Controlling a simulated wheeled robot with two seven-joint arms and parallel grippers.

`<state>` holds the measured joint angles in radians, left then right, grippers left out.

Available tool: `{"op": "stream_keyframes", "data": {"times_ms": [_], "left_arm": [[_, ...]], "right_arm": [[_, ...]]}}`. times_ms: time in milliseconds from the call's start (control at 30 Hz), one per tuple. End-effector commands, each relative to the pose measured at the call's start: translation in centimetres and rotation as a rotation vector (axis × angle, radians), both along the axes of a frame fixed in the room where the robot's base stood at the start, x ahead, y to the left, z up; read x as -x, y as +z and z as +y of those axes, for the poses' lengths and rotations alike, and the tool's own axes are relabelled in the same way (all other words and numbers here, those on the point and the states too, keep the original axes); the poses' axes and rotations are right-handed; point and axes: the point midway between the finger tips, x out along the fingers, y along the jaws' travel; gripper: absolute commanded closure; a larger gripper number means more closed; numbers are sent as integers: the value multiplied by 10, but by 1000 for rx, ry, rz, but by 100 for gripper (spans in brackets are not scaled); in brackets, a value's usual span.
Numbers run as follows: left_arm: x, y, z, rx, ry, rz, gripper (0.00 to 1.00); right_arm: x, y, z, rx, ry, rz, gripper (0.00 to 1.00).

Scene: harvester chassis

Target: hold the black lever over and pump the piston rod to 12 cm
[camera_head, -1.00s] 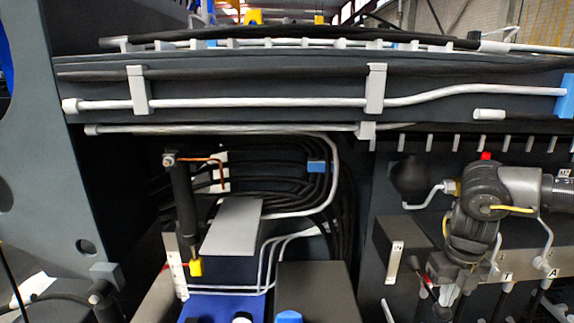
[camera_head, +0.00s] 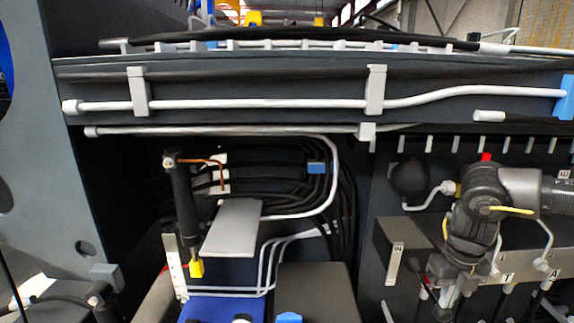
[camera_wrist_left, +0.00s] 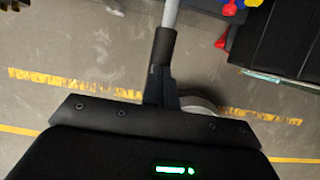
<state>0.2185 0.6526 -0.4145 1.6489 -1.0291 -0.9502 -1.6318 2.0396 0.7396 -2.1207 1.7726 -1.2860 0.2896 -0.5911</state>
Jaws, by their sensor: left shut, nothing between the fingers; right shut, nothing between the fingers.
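A black cylinder (camera_head: 183,205), probably the piston, hangs at a slight tilt from a bracket at left in the head view, with a yellow end piece (camera_head: 196,268) beside a pale scale strip (camera_head: 174,264). My right gripper (camera_head: 441,303) points down at lower right by the valve block, shut and empty. In the left wrist view my left gripper (camera_wrist_left: 160,88) is shut. A grey rod with a black sleeve (camera_wrist_left: 163,46) lines up with its fingertips; contact is unclear.
A beam with pipes (camera_head: 250,104) crosses above the bay. A grey plate (camera_head: 232,228) and black hoses (camera_head: 345,215) lie right of the cylinder. The valve block (camera_head: 392,247) is close to my right gripper. A chassis wall (camera_head: 40,140) stands at left.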

Motion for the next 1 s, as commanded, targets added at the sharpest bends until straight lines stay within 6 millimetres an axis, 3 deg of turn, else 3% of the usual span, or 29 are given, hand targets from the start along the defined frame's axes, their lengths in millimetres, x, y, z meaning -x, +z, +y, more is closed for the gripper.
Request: {"op": "stream_keyframes", "data": {"times_ms": [333,1000], "left_arm": [[0,0,0,0,0,0,100],[0,0,0,0,0,0,100]], "right_arm": [[0,-3,0,0,0,1,100],[0,-37,0,0,-1,1,100]]}}
